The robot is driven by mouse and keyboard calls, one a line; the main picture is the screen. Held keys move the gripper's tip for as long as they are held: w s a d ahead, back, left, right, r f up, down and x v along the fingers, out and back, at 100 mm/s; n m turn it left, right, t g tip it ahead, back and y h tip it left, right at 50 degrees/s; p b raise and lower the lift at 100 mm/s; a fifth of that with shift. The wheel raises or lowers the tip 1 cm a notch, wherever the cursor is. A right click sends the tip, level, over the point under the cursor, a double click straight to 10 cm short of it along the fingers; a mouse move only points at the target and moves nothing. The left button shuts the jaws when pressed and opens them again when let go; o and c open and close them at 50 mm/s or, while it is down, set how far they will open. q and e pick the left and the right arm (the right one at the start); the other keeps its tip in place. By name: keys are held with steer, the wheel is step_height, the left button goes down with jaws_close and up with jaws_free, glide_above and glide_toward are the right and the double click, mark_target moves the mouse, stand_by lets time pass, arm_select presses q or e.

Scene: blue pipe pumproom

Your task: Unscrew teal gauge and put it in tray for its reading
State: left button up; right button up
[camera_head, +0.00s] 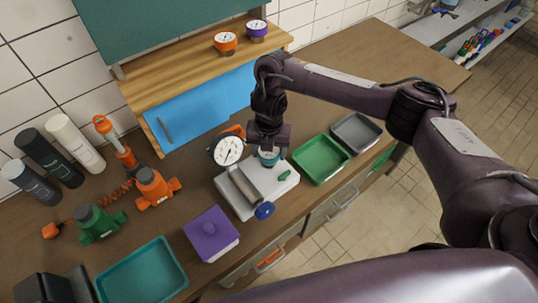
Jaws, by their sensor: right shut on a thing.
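My right gripper (268,146) points down over the white test block (228,196) and is shut on the teal gauge (268,158). The gauge sits low between the fingers at the block's back right; its dial is mostly hidden. I cannot tell whether its thread is still in the block. A larger white-faced gauge (227,150) stands on the block to the left of the gripper. A teal tray (112,292) lies at the lower left, a green tray (320,174) and a grey tray (372,143) to the right. My left gripper is not in view.
Orange (225,42) and purple (257,30) gauges stand on the wooden shelf. A purple box (211,234) is in front of the block. Orange (155,187) and green (95,223) fittings and several bottles (75,143) stand at left. A blue mat (188,115) lies behind.

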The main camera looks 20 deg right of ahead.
steer(key=n, duration=0.3)
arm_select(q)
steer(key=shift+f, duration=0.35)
arm_select(e)
steer(key=shift+r, duration=0.15)
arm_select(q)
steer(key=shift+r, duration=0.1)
arm_select(e)
steer(key=shift+r, duration=0.1)
arm_select(q)
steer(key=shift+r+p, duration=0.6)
steer(key=shift+p, duration=0.15)
arm_select(e)
steer(key=shift+r, duration=0.65)
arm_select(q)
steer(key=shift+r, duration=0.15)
arm_select(e)
steer(key=shift+r, duration=0.1)
